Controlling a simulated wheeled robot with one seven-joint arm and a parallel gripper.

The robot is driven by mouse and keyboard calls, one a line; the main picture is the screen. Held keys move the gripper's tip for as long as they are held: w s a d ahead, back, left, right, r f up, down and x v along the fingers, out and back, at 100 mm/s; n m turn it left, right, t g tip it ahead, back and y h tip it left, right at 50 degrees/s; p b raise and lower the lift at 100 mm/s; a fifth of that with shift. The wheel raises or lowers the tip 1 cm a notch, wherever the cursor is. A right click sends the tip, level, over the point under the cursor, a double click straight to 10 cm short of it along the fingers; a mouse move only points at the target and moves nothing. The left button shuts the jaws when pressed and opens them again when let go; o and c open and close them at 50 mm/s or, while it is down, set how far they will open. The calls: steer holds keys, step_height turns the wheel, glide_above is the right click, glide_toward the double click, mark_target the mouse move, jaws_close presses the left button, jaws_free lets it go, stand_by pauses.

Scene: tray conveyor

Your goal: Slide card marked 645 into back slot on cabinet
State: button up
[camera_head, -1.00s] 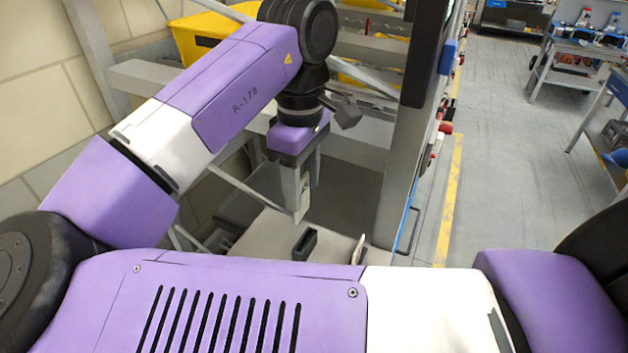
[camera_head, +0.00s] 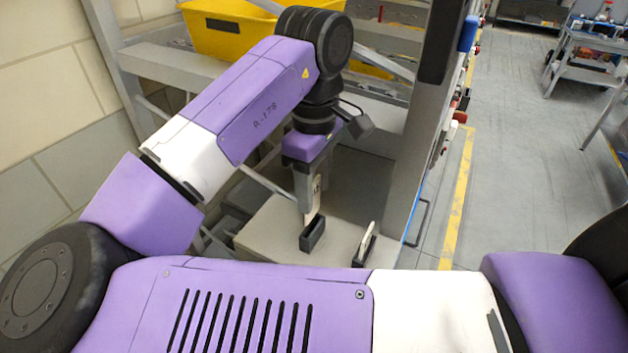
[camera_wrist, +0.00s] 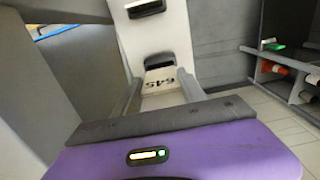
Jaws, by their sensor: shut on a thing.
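My gripper (camera_head: 308,197) points down and is shut on a pale card (camera_wrist: 160,79), which reads 645 in the wrist view. The card stands upright between the fingers, its lower end at the mouth of a black slot holder (camera_head: 313,235) on the pale cabinet top (camera_head: 270,239). In the wrist view that slot (camera_wrist: 159,59) lies just beyond the card's edge. Whether the card's tip is inside the slot or just above it, I cannot tell. A second slot holder (camera_head: 366,245), to the right on the cabinet, has a pale card standing in it.
A grey metal post (camera_head: 425,140) rises right of the cabinet. A yellow bin (camera_head: 230,28) sits on the rack behind my arm. A tiled wall (camera_head: 50,120) is at the left. The aisle floor (camera_head: 520,150) at the right is open.

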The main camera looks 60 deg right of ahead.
mark_target(314, 214)
steer(key=shift+f+b, duration=0.3)
steer(key=shift+f, duration=0.55)
steer(key=shift+p, duration=1.15)
stand_by(1.2)
steer(key=shift+f+b, duration=1.35)
steer(key=shift+f, duration=1.2)
steer(key=o, duration=1.4)
steer(key=shift+r, duration=3.9)
